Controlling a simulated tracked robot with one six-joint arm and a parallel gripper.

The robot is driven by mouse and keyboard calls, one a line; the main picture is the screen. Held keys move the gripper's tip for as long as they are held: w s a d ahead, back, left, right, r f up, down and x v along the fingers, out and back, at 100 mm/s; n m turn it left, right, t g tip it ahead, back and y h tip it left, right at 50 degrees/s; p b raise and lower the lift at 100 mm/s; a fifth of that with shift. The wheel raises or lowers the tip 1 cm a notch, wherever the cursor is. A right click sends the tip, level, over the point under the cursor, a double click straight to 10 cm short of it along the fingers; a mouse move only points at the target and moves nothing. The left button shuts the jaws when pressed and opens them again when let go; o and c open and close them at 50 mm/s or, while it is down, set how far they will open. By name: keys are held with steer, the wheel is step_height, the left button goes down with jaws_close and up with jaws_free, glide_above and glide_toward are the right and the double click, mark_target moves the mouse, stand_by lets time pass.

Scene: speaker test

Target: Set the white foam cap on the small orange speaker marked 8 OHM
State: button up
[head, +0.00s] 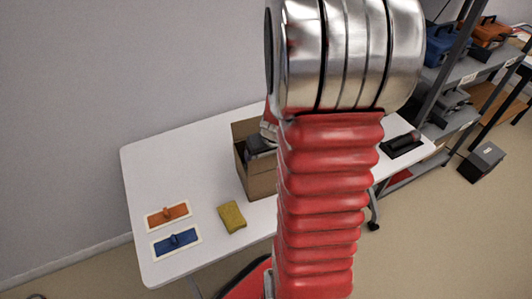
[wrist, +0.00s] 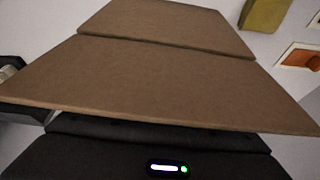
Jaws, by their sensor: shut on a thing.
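I do not see the white foam cap in either view. I do not make out a speaker marked 8 OHM either. My gripper (head: 262,144) shows only in part in the head view, as a grey and dark piece at the open top of a cardboard box (head: 262,185), partly behind my red arm. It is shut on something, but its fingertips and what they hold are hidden. In the wrist view brown cardboard (wrist: 170,85) fills most of the picture, very close, above a black part with a white light and a green light.
The box stands on a white table (head: 150,180). A yellow-green block (head: 232,217) lies in front of it. At the left lie an orange piece (head: 167,214) and a blue piece (head: 176,241) on white-edged plates. A black item (head: 402,145) lies at right. Shelves stand beyond.

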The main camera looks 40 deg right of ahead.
steer(key=o, duration=0.7)
steer(key=shift+r, duration=0.8)
steer(key=shift+v, duration=5.8)
steer(key=shift+s+a, duration=0.1)
